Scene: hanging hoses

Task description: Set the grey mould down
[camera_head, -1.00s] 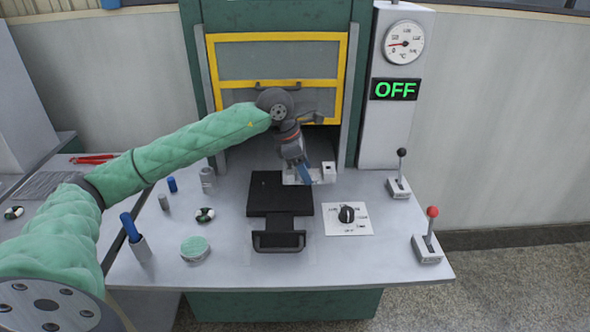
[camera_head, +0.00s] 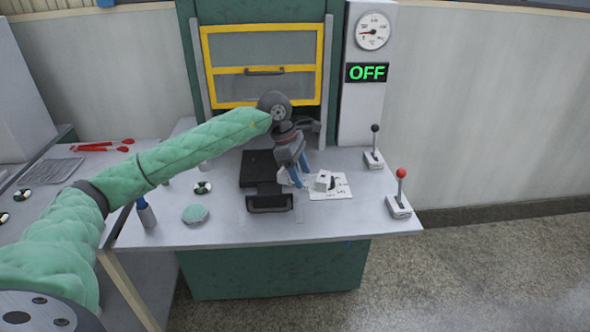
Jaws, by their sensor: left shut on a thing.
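My left gripper (camera_head: 296,180) has blue fingers and points down over the bench. It is shut on the grey mould (camera_head: 323,181), a small pale grey block-shaped piece that sticks out to the right of the fingers. The fingers hide part of the mould. I cannot tell whether the mould touches the bench. My right gripper is not in view.
The yellow-framed press door (camera_head: 264,88) stands behind. Two levers, one black-topped (camera_head: 374,145) and one red-topped (camera_head: 400,190), stand at the right. A green round tin (camera_head: 195,214) and a blue-handled tool (camera_head: 145,212) are at the left.

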